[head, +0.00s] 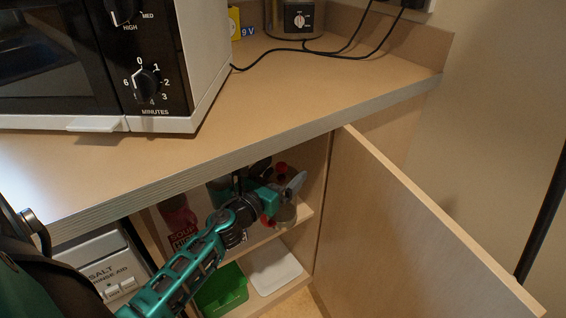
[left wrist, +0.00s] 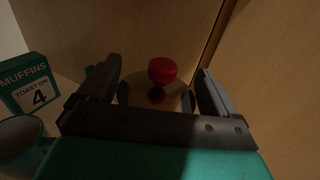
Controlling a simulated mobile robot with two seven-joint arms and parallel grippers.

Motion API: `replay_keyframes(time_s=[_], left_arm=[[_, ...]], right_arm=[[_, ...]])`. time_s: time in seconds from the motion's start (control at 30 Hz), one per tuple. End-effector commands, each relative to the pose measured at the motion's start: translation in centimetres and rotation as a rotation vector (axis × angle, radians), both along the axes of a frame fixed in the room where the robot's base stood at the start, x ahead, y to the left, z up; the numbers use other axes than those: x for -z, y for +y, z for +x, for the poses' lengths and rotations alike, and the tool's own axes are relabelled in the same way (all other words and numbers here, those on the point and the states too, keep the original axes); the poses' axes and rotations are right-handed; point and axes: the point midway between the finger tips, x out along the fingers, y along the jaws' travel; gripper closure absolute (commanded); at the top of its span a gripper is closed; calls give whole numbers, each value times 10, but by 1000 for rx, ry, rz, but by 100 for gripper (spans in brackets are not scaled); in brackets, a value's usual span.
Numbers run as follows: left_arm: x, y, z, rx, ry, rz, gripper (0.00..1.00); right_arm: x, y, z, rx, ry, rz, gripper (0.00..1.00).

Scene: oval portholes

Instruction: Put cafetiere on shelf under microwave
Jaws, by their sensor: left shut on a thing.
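The cafetiere (head: 285,213) has a red knob and is largely hidden behind my gripper in the head view. In the left wrist view its red knob (left wrist: 162,70) and round lid (left wrist: 160,98) sit between the fingers. My left gripper (head: 283,190) is shut on it inside the open cupboard, above the upper shelf (head: 304,213). I cannot tell whether its base touches that shelf. The microwave (head: 150,70) stands on the counter above. My right gripper is not in view.
The cupboard door (head: 420,230) stands open at the right. A red packet (head: 180,224) is left of my gripper. A green tub (head: 222,288) and white tray (head: 270,266) are lower down. The left wrist view shows a muffins box (left wrist: 35,90) and a mug (left wrist: 22,140). The counter edge (head: 250,150) overhangs.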

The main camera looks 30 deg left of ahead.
Motion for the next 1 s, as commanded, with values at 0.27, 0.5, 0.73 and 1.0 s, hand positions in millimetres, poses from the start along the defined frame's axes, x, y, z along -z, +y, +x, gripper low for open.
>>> replay_keyframes(time_s=[0.27,0.5,0.73,1.0], left_arm=[[-1,29,52,1,-5,1,83],[2,35,64,1,-3,-1,83],[29,34,63,2,-4,-2,83],[33,34,63,2,-5,-1,83]], right_arm=[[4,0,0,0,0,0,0],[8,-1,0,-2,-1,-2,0],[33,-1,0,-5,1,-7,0],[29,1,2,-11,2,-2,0]])
